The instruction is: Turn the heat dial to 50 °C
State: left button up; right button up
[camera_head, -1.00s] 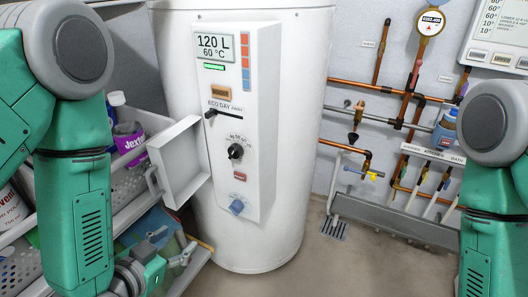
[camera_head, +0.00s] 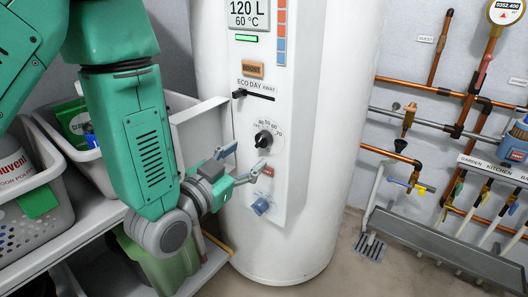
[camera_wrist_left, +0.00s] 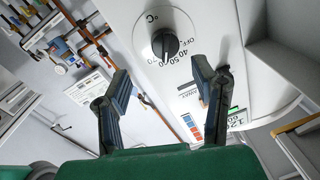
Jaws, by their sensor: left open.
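The heat dial (camera_head: 263,138) is a black round knob on the white front panel of the tank, with a printed scale up to 70 around it. In the left wrist view the dial (camera_wrist_left: 165,43) shows marks OFF, 40, 50, 60 and 70. I cannot clearly tell its pointer setting. My left gripper (camera_head: 243,162) is open and empty, just below and left of the dial, apart from it. In the left wrist view, the open fingers (camera_wrist_left: 160,82) lie below the dial in the picture. My right gripper is not in view.
The panel display (camera_head: 248,14) reads 120 L and 60 °C. Below it are a BOOST button (camera_head: 252,69), a black slider (camera_head: 239,93) and a blue knob (camera_head: 261,207). A grey basket (camera_head: 30,180) stands on shelving at left. Pipes (camera_head: 430,115) run along the right wall.

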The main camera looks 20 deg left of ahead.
aim_at(259, 144)
pick_arm(q)
jog(key=x, duration=0.2)
jog(key=a+b+x, duration=0.1)
jog(key=x, duration=0.2)
jog(key=shift+w+f, duration=0.15)
jog(key=shift+w, duration=0.35)
jog(key=shift+w+d, duration=0.2)
jog(key=shift+w, duration=0.3)
jog(key=shift+d, duration=0.4)
jog(key=shift+a, duration=0.25)
jog(key=c, duration=1.1)
